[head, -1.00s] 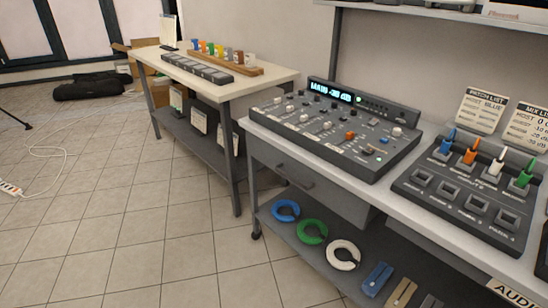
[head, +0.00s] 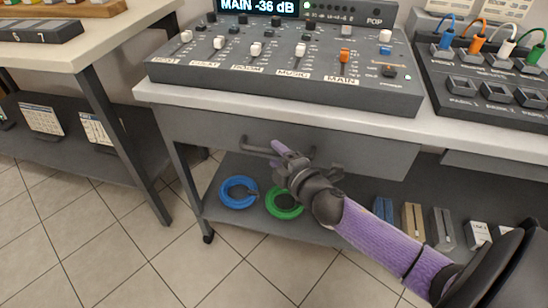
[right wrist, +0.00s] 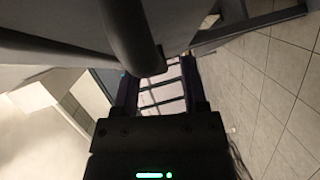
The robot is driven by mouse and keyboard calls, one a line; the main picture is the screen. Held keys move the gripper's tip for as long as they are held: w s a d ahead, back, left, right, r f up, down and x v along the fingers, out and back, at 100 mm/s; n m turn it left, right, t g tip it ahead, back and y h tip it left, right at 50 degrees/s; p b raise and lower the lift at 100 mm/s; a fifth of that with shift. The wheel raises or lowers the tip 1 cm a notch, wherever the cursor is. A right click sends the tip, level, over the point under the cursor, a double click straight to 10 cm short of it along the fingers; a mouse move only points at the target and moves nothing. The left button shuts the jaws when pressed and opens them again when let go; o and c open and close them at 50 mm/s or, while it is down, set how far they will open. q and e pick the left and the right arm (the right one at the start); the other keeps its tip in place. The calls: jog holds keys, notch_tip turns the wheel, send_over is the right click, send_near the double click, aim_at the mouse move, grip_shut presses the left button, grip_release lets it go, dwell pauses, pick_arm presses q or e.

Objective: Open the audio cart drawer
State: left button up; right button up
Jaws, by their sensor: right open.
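The audio cart's drawer (head: 375,160) is a grey front panel under the white cart top, and it looks shut. Its dark bar handle (head: 262,150) shows left of my right gripper and is partly covered by it. My right gripper (head: 287,156) is open in front of the drawer, close to the handle, with a purple finger by the bar. In the right wrist view the handle bar (right wrist: 137,40) is close to the lens and reaches down toward the gap between the open fingers (right wrist: 158,85). Contact cannot be told. My left gripper is not in view.
A mixer (head: 290,65) and a patch panel (head: 490,75) stand on the cart top. The lower shelf holds a blue cable coil (head: 228,190), a green coil (head: 284,213) and several small boxes. A second table (head: 85,50) stands at left. Tiled floor in front is free.

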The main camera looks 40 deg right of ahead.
jog(key=shift+w+d+f, duration=0.1)
jog(key=shift+w, duration=0.7)
grip_shut()
dwell(0.9)
